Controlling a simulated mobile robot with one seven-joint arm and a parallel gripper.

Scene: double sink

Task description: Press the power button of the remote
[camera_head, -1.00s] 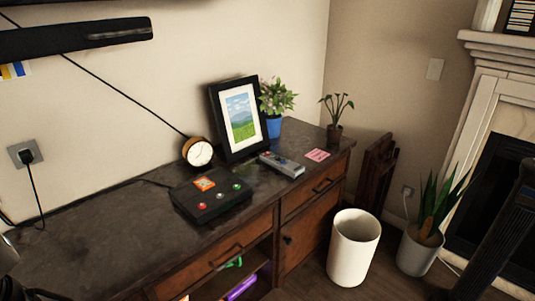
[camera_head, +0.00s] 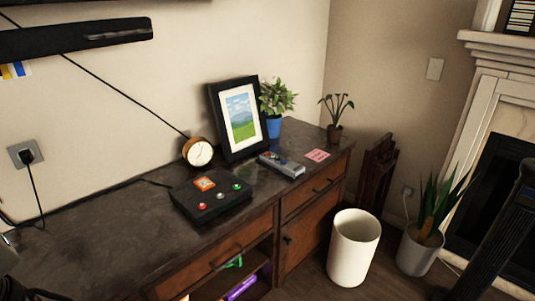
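The remote (camera_head: 282,164) is a small grey bar with a few coloured buttons on its top. It lies flat on the dark cabinet top (camera_head: 85,240), in front of the picture frame. It is too small for me to tell which button is the power button. My gripper is not clearly in view. Only dark parts show at the lower left edge, and I cannot make out any fingers there. Nothing touches the remote.
A black box with coloured buttons (camera_head: 211,197) sits left of the remote. A round clock (camera_head: 198,152), the picture frame (camera_head: 238,118) and a blue-potted plant (camera_head: 275,107) stand behind. A pink note (camera_head: 317,155) lies right. A white bin (camera_head: 353,248) stands on the floor.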

